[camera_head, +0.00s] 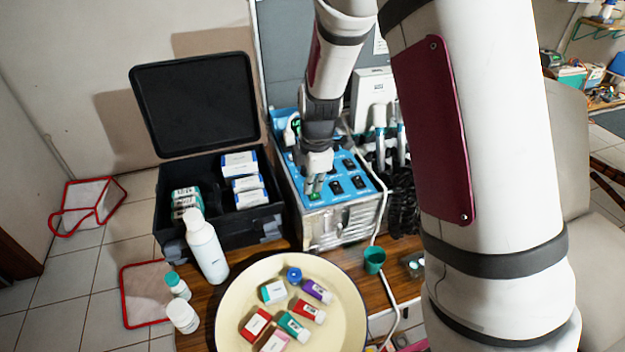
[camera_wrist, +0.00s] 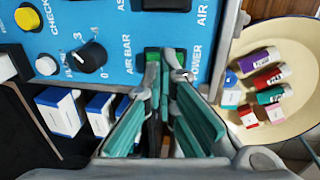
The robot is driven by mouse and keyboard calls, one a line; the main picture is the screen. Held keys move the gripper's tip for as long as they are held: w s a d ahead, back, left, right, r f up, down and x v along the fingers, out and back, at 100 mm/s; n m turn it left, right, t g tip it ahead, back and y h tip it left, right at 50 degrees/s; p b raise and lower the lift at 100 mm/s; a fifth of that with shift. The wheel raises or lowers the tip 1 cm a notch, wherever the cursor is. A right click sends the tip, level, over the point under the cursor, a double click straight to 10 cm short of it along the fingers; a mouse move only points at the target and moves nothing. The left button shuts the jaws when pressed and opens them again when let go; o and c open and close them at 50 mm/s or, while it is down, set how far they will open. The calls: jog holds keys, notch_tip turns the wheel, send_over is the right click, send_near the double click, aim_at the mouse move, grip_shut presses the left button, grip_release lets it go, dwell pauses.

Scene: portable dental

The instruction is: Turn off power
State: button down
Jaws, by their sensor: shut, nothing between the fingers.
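The dental unit is a metal box with a blue control panel (camera_head: 352,166), standing on the table in the head view. The blue panel (camera_wrist: 115,20) fills the top of the wrist view, with a black knob (camera_wrist: 91,56) and the words AIR BAR and POWER. My gripper (camera_head: 313,188) points down at the panel's near left part. In the wrist view my gripper (camera_wrist: 167,75) is shut and empty, its fingertips beside the POWER label.
An open black case (camera_head: 275,222) with boxes stands left of the unit. A white bottle (camera_head: 205,248) stands before it. A cream basin (camera_head: 232,322) with several small bottles is in front, near a green cup (camera_head: 374,260). A white cable (camera_head: 382,222) and handpieces (camera_head: 380,125) are at the unit's right.

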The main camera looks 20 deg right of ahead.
jog(key=shift+w+f+b, duration=0.3)
jog(key=shift+f+b, duration=0.2)
jog(key=shift+b, duration=0.15)
jog(key=shift+g, duration=0.6)
jog(key=shift+f, duration=0.1)
jog(key=shift+s, duration=0.1)
